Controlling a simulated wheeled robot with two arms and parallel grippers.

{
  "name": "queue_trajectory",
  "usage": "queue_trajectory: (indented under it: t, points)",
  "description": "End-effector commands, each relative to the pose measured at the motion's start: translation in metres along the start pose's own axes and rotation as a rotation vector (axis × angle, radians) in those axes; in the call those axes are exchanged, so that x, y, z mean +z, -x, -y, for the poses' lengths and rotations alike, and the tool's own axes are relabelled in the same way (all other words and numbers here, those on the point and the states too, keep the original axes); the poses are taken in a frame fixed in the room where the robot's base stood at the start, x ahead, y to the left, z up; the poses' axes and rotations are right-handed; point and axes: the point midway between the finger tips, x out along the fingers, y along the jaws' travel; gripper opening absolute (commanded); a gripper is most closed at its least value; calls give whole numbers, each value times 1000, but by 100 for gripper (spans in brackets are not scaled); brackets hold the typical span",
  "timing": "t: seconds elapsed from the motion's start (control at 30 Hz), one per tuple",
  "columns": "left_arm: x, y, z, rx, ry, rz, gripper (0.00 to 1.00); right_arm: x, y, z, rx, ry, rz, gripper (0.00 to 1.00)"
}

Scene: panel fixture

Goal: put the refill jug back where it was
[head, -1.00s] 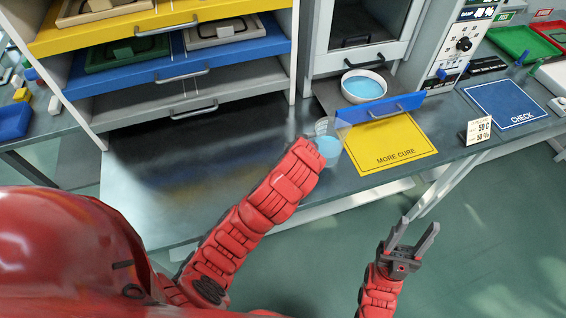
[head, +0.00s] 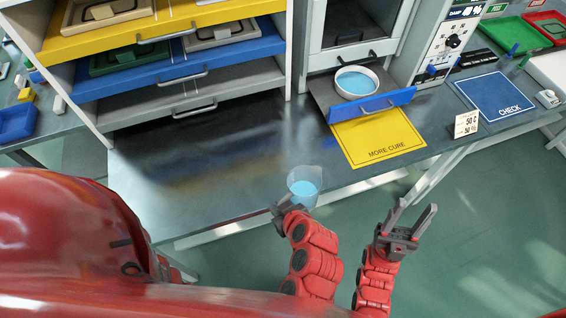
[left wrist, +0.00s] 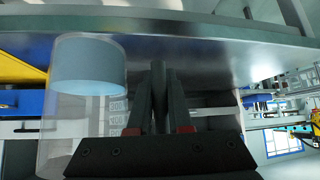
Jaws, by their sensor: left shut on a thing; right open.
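The refill jug (head: 303,190) is a clear vessel with blue liquid. In the head view it is near the bench's front edge and looks about upright. My left gripper (head: 281,208) is shut on it from the near left side. In the left wrist view the jug (left wrist: 88,68) fills the left part, with scale marks beside it. The dark fingers (left wrist: 150,100) close on a dark upright part, probably its handle. Whether the jug touches the bench cannot be told. My right gripper (head: 408,225) is open and empty, in front of the bench over the floor.
A white bowl of blue liquid (head: 357,82) stands on a pulled-out tray with a blue front (head: 373,104). A yellow MORE CURE mat (head: 380,140) lies right of the jug, with a small sign (head: 466,124) further right. The bench left of the jug (head: 200,165) is clear.

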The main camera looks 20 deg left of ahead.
Motion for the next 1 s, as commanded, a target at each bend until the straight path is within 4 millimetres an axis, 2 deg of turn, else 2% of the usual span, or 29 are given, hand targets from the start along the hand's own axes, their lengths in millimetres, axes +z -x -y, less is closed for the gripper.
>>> queue_trajectory:
  t: [0.1,0.27,0.37,0.5,0.53,0.63,0.67,1.0]
  points:
    - [-5,-4,23,-2,-9,-2,0,0,-1,0,0,0,0,50]
    - [-14,-15,35,-9,-12,-14,0,1,6,0,0,0,0,50]
    - [-22,-29,31,-12,-8,-16,0,3,20,1,0,0,0,50]
    - [-40,-58,15,-10,-2,-21,0,9,53,3,0,0,0,50]
    - [-47,-57,12,-12,-8,-18,0,8,46,2,0,0,1,50]
    - [-62,-70,4,-13,-7,-18,0,8,48,2,0,0,0,50]
    - [-67,-71,1,-14,-9,-14,0,7,42,2,0,0,0,50]
    - [-100,-112,-26,-12,-14,-15,0,5,28,1,0,0,0,50]
